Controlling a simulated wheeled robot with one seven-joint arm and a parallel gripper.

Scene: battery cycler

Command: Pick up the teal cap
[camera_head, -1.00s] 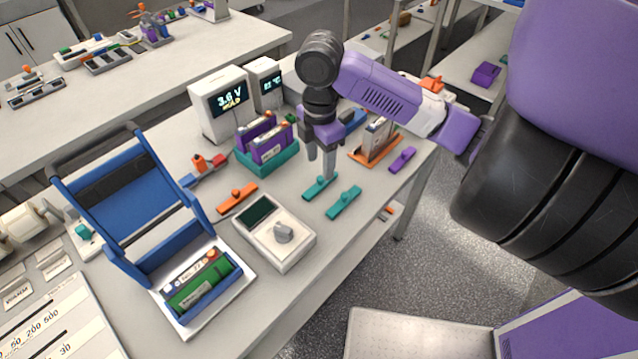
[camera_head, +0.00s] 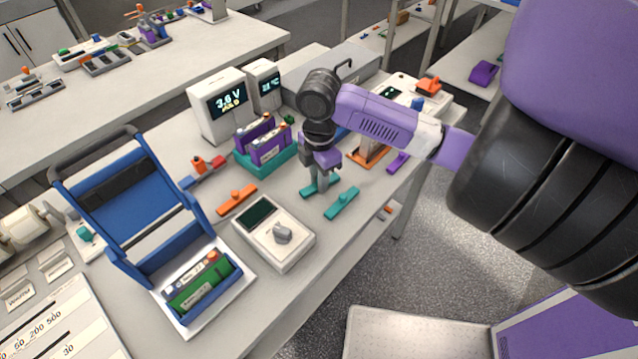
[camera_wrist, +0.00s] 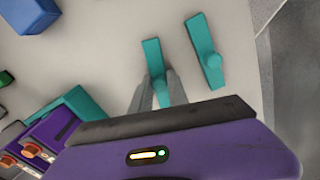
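Two teal caps lie on the workbench, each a flat bar with a small knob. One teal cap (camera_head: 309,192) is under my gripper (camera_head: 320,189); it also shows in the wrist view (camera_wrist: 152,52). The other teal cap (camera_head: 342,203) lies apart to the right, also clear in the wrist view (camera_wrist: 203,38). My gripper points down, with its grey fingers (camera_wrist: 160,88) low on either side of the nearer cap's knob. The fingers look open; contact with the knob cannot be made out. The fingers partly hide this cap in the head view.
A white meter (camera_head: 274,233) stands in front, left of the caps. A teal holder (camera_head: 262,162) with purple cells is behind left. An orange cap (camera_head: 237,201) lies left, and a purple cap (camera_head: 398,163) right. The bench's front edge is close to the caps.

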